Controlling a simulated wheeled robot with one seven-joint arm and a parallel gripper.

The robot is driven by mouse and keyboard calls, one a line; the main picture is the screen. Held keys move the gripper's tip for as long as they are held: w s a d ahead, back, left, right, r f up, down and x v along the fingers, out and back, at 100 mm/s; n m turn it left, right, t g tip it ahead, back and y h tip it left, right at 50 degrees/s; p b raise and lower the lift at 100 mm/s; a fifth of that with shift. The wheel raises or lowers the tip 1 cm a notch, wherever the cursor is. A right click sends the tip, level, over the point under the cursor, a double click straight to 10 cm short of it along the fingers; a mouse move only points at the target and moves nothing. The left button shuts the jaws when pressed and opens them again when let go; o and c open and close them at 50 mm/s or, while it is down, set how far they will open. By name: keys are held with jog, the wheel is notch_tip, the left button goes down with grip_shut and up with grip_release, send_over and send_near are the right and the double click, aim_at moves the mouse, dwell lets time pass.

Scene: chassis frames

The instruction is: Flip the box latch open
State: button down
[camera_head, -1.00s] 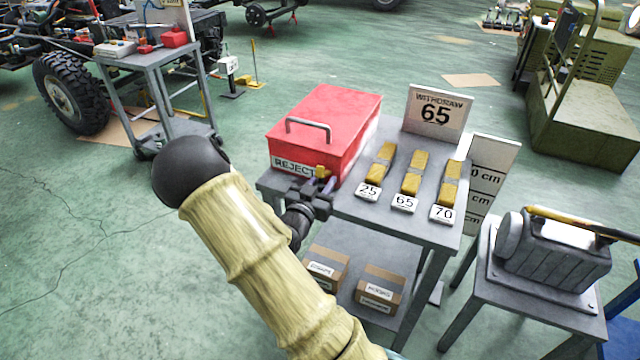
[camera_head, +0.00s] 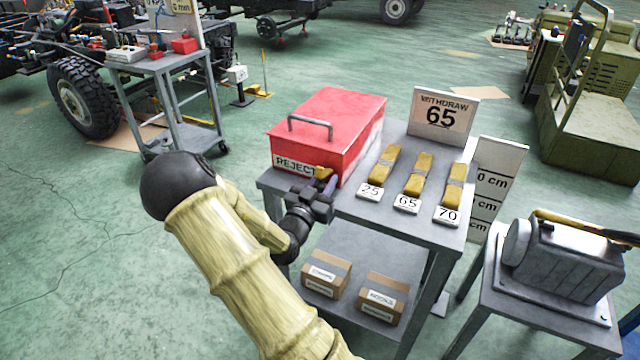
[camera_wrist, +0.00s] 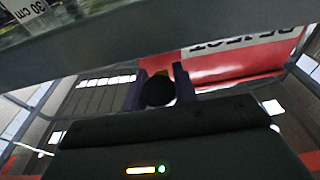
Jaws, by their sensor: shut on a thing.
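The red box (camera_head: 325,125) with a grey handle and a REJECT label stands at the left of the grey table, its lid down. Its small yellow latch (camera_head: 323,172) is on the front face, right of the label. My gripper (camera_head: 324,183) is at that face, its fingers shut on the latch and partly hiding it. In the wrist view the fingers (camera_wrist: 158,87) are either side of a dark round shape, with a little yellow behind it. The red box front (camera_wrist: 240,62) shows there with its label inverted. The latch's exact angle is hard to tell.
Several yellow strapped bundles (camera_head: 417,174) stand behind cards 25, 65 and 70 on the table (camera_head: 345,206), right of my gripper. Two cartons (camera_head: 327,274) sit on the lower shelf. A machine (camera_head: 555,255) is on a stand at right.

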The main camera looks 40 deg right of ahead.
jog(key=c, duration=1.1)
grip_release()
jog(key=shift+a, duration=0.1)
jog(key=v, duration=1.7)
jog(key=shift+f, duration=0.15)
jog(key=shift+a, duration=0.1)
